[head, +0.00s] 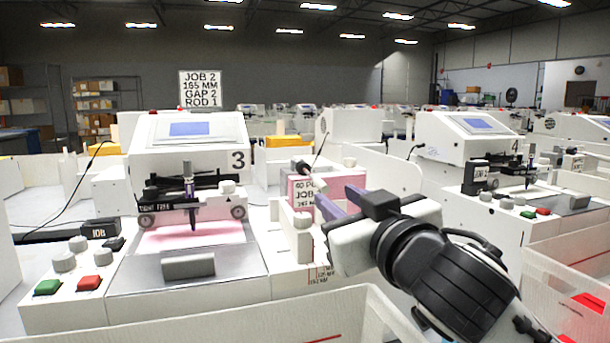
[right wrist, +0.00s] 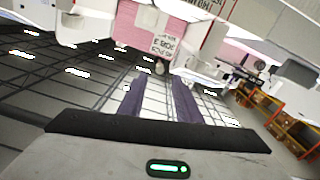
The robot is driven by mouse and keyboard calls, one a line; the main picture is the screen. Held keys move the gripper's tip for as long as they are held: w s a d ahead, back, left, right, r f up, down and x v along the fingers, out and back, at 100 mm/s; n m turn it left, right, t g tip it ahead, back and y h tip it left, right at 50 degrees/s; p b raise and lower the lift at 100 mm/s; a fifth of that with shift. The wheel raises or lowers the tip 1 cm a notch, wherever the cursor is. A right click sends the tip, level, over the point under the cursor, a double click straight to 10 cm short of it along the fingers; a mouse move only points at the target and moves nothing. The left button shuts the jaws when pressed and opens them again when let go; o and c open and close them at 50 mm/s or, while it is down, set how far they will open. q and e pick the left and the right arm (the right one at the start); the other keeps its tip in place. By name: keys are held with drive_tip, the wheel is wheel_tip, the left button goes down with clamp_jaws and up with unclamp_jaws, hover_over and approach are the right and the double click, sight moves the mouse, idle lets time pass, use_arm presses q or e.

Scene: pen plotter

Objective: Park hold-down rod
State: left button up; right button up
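Plotter 3 (head: 185,150) stands left of centre in the head view. A dark bar (head: 165,205) with round grey ends crosses its bed; it may be the hold-down rod, but I cannot tell surely. A pen carriage (head: 189,190) stands over the bar, above pink-lit paper (head: 190,236). My right gripper (head: 334,194) is right of the plotter, beside a pink block with a job label (head: 303,190). Its purple fingers are apart and empty in the right wrist view (right wrist: 158,90). The labelled pink block (right wrist: 140,28) also shows there, beyond the fingertips. My left gripper is out of view.
Green (head: 48,287) and red (head: 89,283) buttons sit front left of plotter 3. A white low wall (head: 300,312) runs along the front. Plotter 4 (head: 465,140) stands to the right. A sign (head: 200,89) reads JOB 2, 165 MM, GAP 2, ROD 1.

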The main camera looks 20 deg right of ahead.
sight(325, 188)
drive_tip(key=shift+w+r, duration=0.1)
drive_tip(key=shift+w, duration=0.7)
drive_tip(key=w, duration=0.8)
drive_tip(key=shift+w+a, duration=0.1)
drive_tip(key=shift+w, duration=0.05)
clamp_jaws()
